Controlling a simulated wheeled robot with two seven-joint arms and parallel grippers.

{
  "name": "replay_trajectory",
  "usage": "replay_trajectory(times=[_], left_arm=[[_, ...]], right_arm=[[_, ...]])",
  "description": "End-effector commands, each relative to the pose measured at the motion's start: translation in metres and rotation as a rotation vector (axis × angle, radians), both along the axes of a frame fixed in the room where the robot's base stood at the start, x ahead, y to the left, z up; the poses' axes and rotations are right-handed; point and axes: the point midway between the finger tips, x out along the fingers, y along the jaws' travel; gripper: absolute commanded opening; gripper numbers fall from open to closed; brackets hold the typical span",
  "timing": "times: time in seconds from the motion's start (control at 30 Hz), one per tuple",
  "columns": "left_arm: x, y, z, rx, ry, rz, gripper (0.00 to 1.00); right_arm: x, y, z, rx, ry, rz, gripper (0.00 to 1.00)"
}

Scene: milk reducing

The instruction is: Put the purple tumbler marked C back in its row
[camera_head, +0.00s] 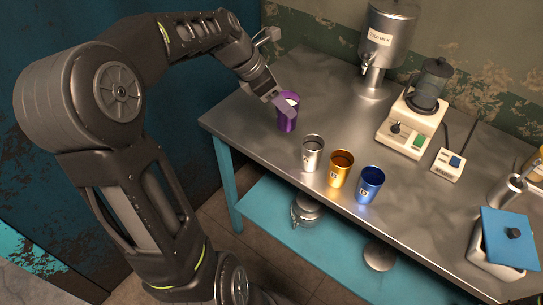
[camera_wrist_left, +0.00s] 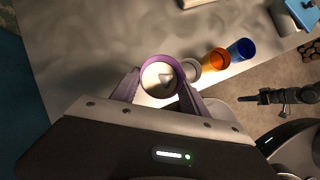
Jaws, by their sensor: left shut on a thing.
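The purple tumbler (camera_head: 287,122) is upright near the left end of the metal table, with pale contents showing inside. My left gripper (camera_head: 282,101) is shut on it near the rim. In the left wrist view, the fingers of the left gripper (camera_wrist_left: 158,92) lie on either side of the purple tumbler (camera_wrist_left: 160,58). I cannot tell whether its base touches the table. Its letter is not visible. A silver tumbler (camera_head: 312,156), a gold tumbler (camera_head: 340,172) and a blue tumbler (camera_head: 369,188) stand in a row to its right. My right gripper (camera_wrist_left: 248,99) seems to show small in the left wrist view.
A milk dispenser (camera_head: 388,45) stands at the back, with a cream blender-like machine (camera_head: 408,130) and a small switch box (camera_head: 448,165) to its right. A blue-lidded container (camera_head: 505,240) is at the far right. The tabletop (camera_head: 330,100) behind the tumblers is clear.

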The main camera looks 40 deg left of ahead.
Motion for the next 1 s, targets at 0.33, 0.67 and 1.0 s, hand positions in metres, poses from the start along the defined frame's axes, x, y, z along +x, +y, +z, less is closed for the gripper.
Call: replay_trajectory(times=[0.33,0.67,1.0], left_arm=[[-0.001,0.0,-0.01,-0.001,0.002,0.0,0.0],[0.0,0.0,-0.06,-0.002,0.001,0.001,0.0],[0.0,0.0,-0.064,-0.001,-0.001,0.001,0.0]], right_arm=[[0.0,0.0,0.001,0.0,0.0,0.0,0.0],[0.0,0.0,0.002,0.0,0.001,0.0,0.0],[0.0,0.0,0.002,0.0,0.001,0.0,0.0]])
